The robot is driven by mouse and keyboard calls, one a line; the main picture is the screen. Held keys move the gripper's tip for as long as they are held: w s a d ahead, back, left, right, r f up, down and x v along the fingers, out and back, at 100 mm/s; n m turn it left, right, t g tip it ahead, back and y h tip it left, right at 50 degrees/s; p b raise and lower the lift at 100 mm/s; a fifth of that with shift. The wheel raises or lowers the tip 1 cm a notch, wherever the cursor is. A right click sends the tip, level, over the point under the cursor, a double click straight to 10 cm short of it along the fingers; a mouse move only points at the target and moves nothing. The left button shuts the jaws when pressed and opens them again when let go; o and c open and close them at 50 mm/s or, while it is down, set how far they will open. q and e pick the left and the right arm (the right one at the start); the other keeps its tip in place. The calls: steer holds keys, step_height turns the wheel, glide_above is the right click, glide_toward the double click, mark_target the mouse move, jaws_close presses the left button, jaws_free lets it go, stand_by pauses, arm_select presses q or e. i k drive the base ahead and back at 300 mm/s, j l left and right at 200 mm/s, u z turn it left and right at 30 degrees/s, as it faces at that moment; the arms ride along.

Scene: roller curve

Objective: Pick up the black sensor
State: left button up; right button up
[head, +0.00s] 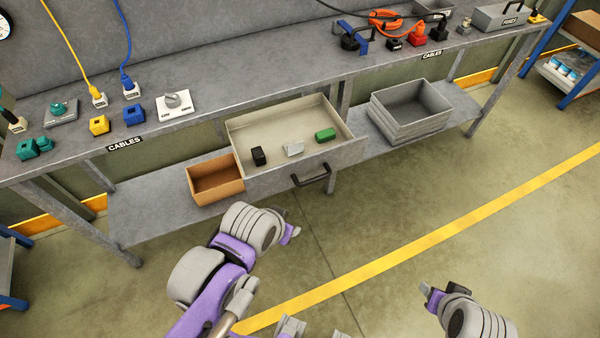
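The black sensor (258,156) is a small dark block standing in the open drawer (241,134), near the drawer's left side. A white block (294,149) and a green block (325,135) lie to its right in the same drawer. My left gripper (292,234) is in front of the drawer, below and to the right of the black sensor, apart from it. Its fingers are small and partly hidden by the wrist. My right gripper (429,292) is far to the lower right, over the floor, away from the drawer. I cannot make out either finger gap.
An open brown box (201,194) sits left of the drawer on the lower shelf. Grey stacked bins (409,112) stand to its right. The drawer handle (312,176) sticks out at the front. The workbench top (260,88) overhangs behind. The floor in front is clear.

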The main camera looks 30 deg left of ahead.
mark_target(258, 155)
steer(key=i+u, duration=0.1)
steer(key=u, duration=2.4)
steer(key=l+u, duration=0.5)
steer(key=k+l+u, duration=0.2)
steer(key=l+u, duration=0.15)
steer(key=u, duration=0.15)
steer(key=k+l+u, duration=0.15)
steer(key=l, duration=0.2)
steer(key=k+l+u, duration=0.15)
steer(key=l, duration=0.15)
steer(key=k+l+u, duration=0.15)
steer(key=l, duration=0.15)
steer(key=k+l, duration=0.3)
steer(key=l, duration=0.15)
steer(key=k+l, duration=0.3)
steer(key=l, duration=0.15)
steer(key=i+j, duration=0.1)
steer(key=i, duration=0.25)
